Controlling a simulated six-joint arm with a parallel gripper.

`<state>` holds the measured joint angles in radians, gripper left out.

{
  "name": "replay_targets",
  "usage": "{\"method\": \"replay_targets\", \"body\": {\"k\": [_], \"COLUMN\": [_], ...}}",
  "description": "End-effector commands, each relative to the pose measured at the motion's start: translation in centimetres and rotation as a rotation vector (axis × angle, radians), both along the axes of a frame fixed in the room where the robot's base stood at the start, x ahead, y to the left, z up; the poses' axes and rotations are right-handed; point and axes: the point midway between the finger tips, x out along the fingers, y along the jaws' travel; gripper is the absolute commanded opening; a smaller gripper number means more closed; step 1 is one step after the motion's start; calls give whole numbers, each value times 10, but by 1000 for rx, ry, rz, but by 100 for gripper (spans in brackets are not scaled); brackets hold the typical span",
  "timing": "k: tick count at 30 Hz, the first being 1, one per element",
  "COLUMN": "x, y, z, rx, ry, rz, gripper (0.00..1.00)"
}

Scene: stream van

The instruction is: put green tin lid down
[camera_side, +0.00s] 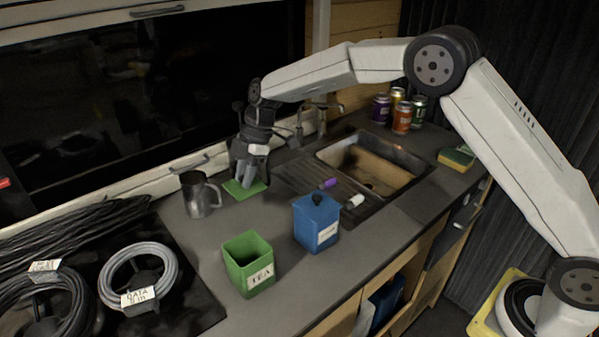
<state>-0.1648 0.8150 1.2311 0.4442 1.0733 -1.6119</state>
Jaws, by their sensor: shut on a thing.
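The green tin lid (236,191) is a flat green square at the back of the grey counter, left of the sink. My gripper (246,182) points down over it, shut on the lid. The fingers hide the middle of the lid, and I cannot tell whether its underside touches the counter. The green tin (248,265), labelled TEA, stands open at the front of the counter, apart from the lid.
A blue lidded tin (316,222) stands right of the green tin. A metal jug (200,195) is just left of my gripper. The sink (372,165) has small purple and white items on its drainer. Cable coils (138,277) lie left. Cans (401,117) stand behind.

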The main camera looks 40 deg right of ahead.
Motion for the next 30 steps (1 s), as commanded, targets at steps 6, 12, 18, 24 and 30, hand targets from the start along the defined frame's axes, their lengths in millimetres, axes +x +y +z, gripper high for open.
{"method": "replay_targets", "body": {"k": [6,12,18,24,30], "x": [-1,-1,0,0,-1], "y": [0,0,0,0,0], "z": [-18,-47,-62,-64,-82], "rx": [0,-1,0,0,0], "ry": [4,4,1,1,3], "rz": [-2,-1,0,-1,-2], "gripper": [0,0,0,0,0]}}
